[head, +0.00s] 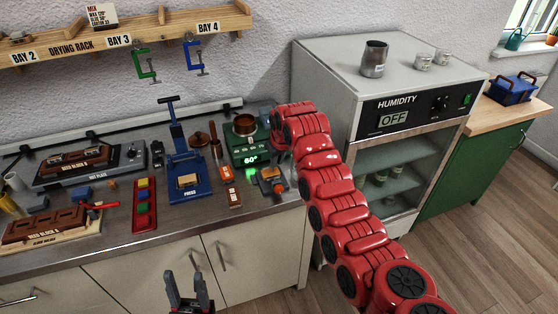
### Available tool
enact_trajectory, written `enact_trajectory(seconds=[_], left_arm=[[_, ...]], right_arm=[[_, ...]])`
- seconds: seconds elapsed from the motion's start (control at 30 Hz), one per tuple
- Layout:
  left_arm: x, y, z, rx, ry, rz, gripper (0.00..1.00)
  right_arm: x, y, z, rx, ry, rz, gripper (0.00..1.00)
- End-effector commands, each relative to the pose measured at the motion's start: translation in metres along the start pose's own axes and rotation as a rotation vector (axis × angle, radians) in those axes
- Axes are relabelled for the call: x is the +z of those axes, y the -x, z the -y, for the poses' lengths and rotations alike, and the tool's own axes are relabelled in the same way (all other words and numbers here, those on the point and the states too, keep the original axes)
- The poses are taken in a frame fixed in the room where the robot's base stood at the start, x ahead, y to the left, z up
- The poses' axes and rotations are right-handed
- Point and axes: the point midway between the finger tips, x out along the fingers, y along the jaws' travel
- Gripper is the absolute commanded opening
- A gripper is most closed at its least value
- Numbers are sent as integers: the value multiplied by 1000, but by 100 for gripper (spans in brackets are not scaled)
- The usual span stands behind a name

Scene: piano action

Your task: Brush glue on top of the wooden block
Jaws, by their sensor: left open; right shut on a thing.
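A small light wooden block (188,181) sits on the blue press (187,160) on the bench. The green glue heater (248,153) reads 60° and has a copper-coloured pot (244,122) on top. My red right arm reaches up to the right side of this heater. Its gripper (271,181) is low beside the heater, small and partly hidden by the arm. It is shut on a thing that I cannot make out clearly. My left gripper (188,291) is open and empty, in front of the bench cupboards and below the bench top.
A block holder (45,237) and a hot plate (90,172) with dark brown blocks stand at the left. A tray of coloured pieces (145,205) lies left of the press.

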Motion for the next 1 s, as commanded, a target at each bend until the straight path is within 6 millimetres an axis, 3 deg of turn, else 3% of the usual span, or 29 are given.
enact_trajectory(seconds=[0.17, 0.73, 1.0], left_arm=[[0, 0, 0, 0, 0, 0, 50], [0, -3, 0, 0, 0, 0, 50], [0, -3, 0, 0, 0, 0, 50]], right_arm=[[-2, 4, -1, 1, 0, 0, 0], [-25, 62, -6, 3, 1, -4, 0], [-26, 65, -6, 0, 0, -1, 0]])
